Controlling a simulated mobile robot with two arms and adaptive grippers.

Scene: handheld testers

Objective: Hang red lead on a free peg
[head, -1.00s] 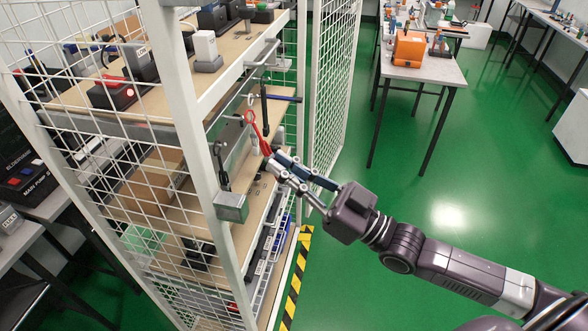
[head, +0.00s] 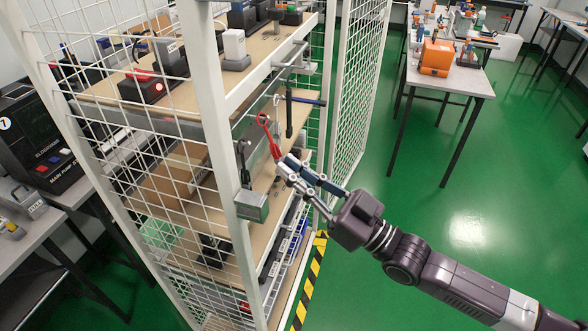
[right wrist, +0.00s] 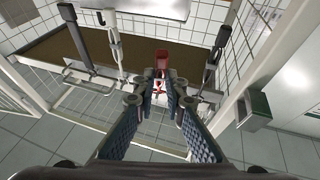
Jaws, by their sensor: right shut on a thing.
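The red lead (head: 266,135) stands up from my right gripper (head: 280,168), its looped end on top. The gripper is shut on its lower part, in front of the rack's open side. In the right wrist view the red lead (right wrist: 161,59) shows just beyond the closed fingertips (right wrist: 160,88). Dark leads hang at left (right wrist: 76,42) and right (right wrist: 217,52), with a white lead (right wrist: 115,42) between them. I cannot tell whether the red lead touches a peg; the pegs are small and partly hidden. My left gripper is not in view.
The white mesh rack (head: 215,110) has shelves with devices close behind the gripper. A grey metal box (head: 252,206) is fixed to its front post. An open mesh door (head: 360,85) stands to the right. Green floor (head: 470,210) is clear at right.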

